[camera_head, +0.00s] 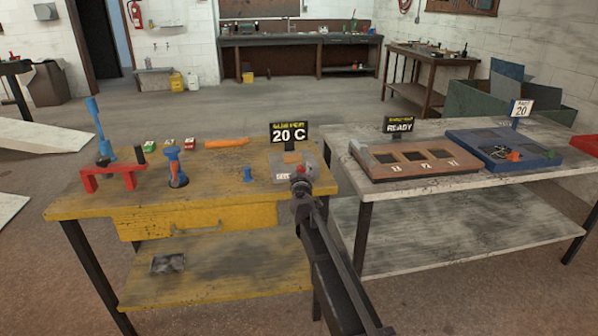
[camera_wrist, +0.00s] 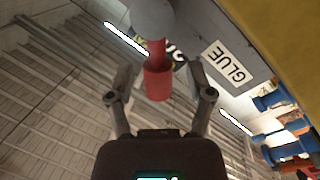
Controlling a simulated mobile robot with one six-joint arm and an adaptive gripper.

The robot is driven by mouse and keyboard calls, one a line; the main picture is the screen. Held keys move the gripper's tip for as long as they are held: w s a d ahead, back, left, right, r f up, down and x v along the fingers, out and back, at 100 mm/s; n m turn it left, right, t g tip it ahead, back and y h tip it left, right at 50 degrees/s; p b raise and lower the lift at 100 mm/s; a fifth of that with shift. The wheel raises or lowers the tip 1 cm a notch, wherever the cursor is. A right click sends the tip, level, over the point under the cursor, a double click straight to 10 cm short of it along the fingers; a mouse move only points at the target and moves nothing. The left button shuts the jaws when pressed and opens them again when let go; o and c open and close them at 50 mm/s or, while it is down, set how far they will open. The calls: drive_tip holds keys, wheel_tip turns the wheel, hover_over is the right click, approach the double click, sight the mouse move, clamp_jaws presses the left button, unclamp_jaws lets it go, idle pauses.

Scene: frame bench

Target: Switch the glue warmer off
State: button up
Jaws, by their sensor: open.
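The glue warmer (camera_head: 283,172) is a grey box at the right end of the yellow bench. A dark sign (camera_head: 289,133) above it reads 20 C. In the wrist view its side carries a white GLUE label (camera_wrist: 228,66). A red cylindrical handle (camera_wrist: 157,82) on a red stem reaches out from a grey rounded part. My gripper (camera_wrist: 160,75) is open, with one finger on each side of the handle; contact cannot be told. In the head view my gripper (camera_head: 301,187) is at the warmer's front right and hides part of it.
The yellow bench (camera_head: 225,185) also holds a red stand (camera_head: 112,178), a blue-handled tool (camera_head: 173,166), an orange object (camera_head: 227,143) and a small blue piece (camera_head: 248,174). A pale table (camera_head: 345,150) on the right bears a brown tray (camera_head: 415,173) and a blue tray (camera_head: 540,160).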

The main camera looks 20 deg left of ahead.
drive_tip(key=v, duration=0.7)
drive_tip(key=shift+s, duration=0.2)
idle(0.4)
